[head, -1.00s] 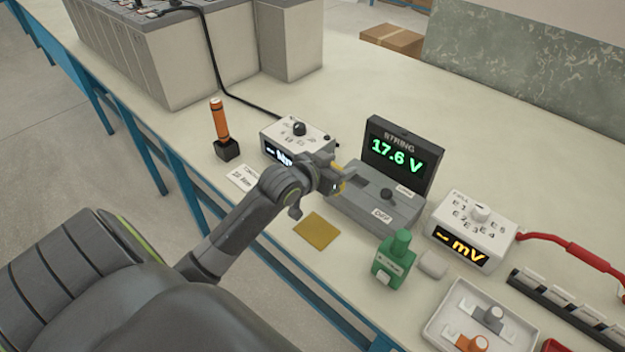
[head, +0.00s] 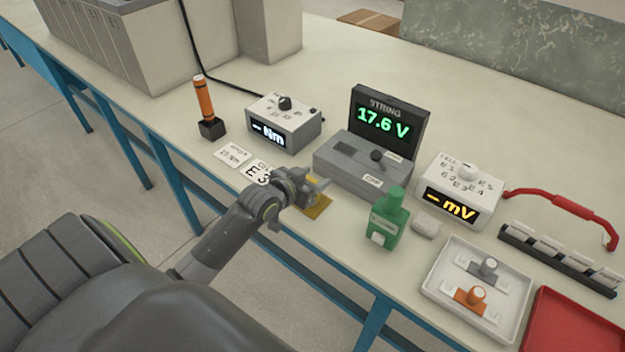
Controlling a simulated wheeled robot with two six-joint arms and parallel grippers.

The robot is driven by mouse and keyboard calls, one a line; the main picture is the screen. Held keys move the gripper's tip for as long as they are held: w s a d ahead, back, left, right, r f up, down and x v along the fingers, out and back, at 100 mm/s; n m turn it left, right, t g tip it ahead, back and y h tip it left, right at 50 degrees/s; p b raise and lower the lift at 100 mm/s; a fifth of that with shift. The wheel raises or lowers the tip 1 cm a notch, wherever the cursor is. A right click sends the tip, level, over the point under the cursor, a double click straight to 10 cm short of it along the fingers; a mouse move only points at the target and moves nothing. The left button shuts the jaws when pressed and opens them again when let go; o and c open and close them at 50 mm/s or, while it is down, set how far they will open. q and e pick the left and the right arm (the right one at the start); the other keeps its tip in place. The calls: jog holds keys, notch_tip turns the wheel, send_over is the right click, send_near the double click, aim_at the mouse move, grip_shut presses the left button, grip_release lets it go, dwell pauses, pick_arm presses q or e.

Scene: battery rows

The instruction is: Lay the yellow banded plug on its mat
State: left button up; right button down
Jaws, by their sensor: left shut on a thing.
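My left gripper (head: 320,190) is shut on the yellow banded plug (head: 312,181), of which only a small yellow part shows between the fingers. The gripper is over the mustard-yellow mat (head: 322,209) near the table's front edge and hides much of it. I cannot tell whether the plug touches the mat. My right gripper is not in view.
The grey STRING meter (head: 345,165), reading 17.6 V, stands just behind the gripper. The Nm box (head: 285,125), several cards and an orange-handled tool (head: 204,100) are to the left. A white tray (head: 440,300) is front right.

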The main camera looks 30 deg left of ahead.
pick_arm(q)
jog(key=shift+f, duration=0.35)
jog(key=shift+f, duration=0.15)
jog(key=o, duration=1)
jog(key=shift+s+r, duration=0.1)
jog(key=shift+r, duration=0.15)
jog(key=v, duration=1.1)
jog(key=shift+s, duration=0.35)
